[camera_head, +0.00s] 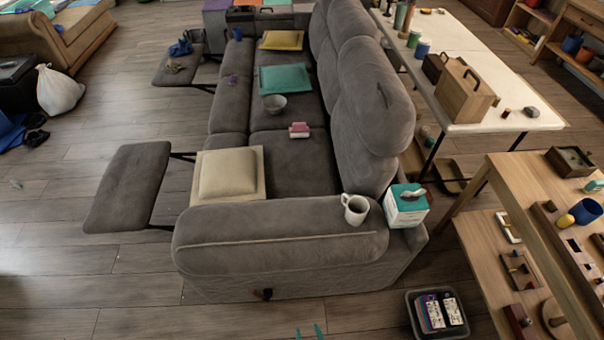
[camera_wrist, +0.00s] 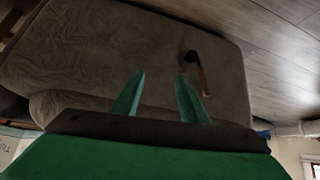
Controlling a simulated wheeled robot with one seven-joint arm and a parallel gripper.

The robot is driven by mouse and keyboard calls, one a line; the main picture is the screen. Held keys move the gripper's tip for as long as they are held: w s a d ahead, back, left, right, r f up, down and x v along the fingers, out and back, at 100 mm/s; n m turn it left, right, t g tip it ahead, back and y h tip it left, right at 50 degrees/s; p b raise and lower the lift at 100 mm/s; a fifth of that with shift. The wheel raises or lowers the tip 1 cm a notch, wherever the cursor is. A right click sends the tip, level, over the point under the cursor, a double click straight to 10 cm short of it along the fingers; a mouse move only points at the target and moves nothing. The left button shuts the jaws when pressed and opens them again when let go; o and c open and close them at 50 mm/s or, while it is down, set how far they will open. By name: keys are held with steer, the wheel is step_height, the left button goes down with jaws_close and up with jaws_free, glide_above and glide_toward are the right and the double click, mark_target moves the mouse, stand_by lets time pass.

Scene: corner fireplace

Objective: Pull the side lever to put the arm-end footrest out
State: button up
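The side lever (camera_head: 263,293) is a small dark piece low on the outer face of the grey sofa's near arm (camera_head: 280,245). In the wrist view the lever (camera_wrist: 203,80) shows a dark pivot and a brownish handle, just beyond and right of my right fingertip. My gripper (camera_wrist: 158,78) is open and empty, its two green fingers apart and facing the arm panel. Only the green fingertips (camera_head: 310,332) show at the bottom edge of the head view. The arm-end footrest (camera_head: 130,185) stands out from the sofa on dark struts. Contact with the lever cannot be told.
A second footrest (camera_head: 178,69) is out at the far end. A dark bin (camera_head: 437,313) and a wooden bench (camera_head: 480,255) are at right. Floor left of the lever is clear.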

steer(key=s+r+m+t, duration=0.1)
steer(key=s+r+t, duration=0.1)
steer(key=r, duration=0.9)
steer(key=s+a+r+m+t+h, duration=0.1)
steer(key=s+r+t, duration=0.2)
steer(key=r, duration=0.9)
steer(key=s+a+r+m+t, duration=0.1)
steer(key=s+r, duration=0.3)
steer(key=r, duration=0.7)
steer(key=shift+s+r+t+h, duration=0.15)
steer(key=shift+s+t+h, duration=0.2)
steer(key=shift+t, duration=0.35)
steer(key=shift+w, duration=0.1)
